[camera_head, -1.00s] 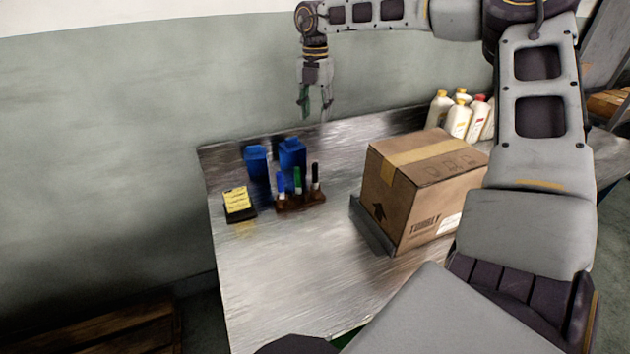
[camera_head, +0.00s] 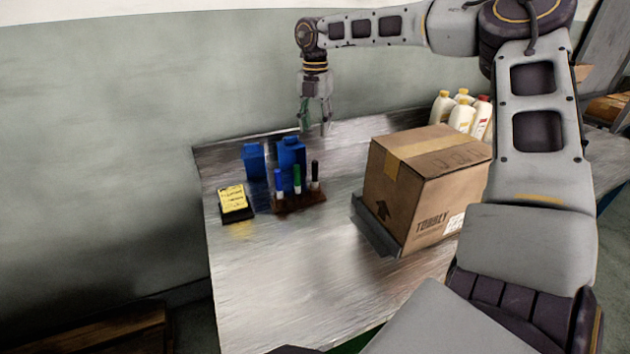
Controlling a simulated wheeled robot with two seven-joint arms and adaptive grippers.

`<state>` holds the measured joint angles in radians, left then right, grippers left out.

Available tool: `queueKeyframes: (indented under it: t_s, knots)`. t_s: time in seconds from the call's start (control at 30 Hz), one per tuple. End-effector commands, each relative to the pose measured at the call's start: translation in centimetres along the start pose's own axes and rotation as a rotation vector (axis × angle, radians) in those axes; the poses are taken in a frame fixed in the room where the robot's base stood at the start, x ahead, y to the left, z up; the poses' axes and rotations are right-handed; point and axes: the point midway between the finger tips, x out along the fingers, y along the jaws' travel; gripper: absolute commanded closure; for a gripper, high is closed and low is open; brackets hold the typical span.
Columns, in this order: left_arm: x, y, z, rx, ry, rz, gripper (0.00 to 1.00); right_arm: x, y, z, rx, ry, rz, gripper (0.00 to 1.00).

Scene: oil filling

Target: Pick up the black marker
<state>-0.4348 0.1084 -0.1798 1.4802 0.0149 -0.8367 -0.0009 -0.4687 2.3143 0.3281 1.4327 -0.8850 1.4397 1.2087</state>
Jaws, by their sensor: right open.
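The black marker (camera_head: 315,173) stands upright at the right end of a dark brown holder (camera_head: 300,203) on the metal table. A green marker (camera_head: 297,178) and a blue marker (camera_head: 279,181) stand to its left in the same holder. My right gripper (camera_head: 315,124) hangs fingers down, open and empty, above the far part of the table. In the picture it is just above the black marker and apart from it. My left gripper is not in view.
Two blue containers (camera_head: 291,152) stand behind the holder. A yellow note pad (camera_head: 234,199) lies to its left. A cardboard box (camera_head: 428,185) stands on a grey scale or tray to the right. Several white bottles (camera_head: 461,117) stand behind the box. The table front (camera_head: 270,280) is clear.

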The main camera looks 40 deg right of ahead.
Motion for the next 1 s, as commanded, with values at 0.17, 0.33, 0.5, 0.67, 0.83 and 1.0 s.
queueKeyframes:
  t_s: [0.17,0.33,0.5,0.67,0.83,1.0]
  knots:
    - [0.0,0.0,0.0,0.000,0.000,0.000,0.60,-0.1,0.0,0.0,0.000,0.000,0.000,0.57]
    - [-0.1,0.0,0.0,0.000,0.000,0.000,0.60,0.1,0.0,0.0,0.000,0.000,0.000,0.57]
    - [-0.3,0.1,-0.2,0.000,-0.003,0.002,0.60,1.3,0.0,0.0,0.000,0.002,-0.002,0.57]
    - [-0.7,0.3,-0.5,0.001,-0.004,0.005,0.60,3.2,0.0,0.0,0.000,0.002,-0.001,0.57]
    - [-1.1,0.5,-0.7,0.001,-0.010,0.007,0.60,5.5,0.0,0.0,0.000,0.002,-0.001,0.57]
    - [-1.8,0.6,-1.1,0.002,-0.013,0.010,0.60,7.5,0.0,0.0,-0.001,0.002,-0.001,0.57]
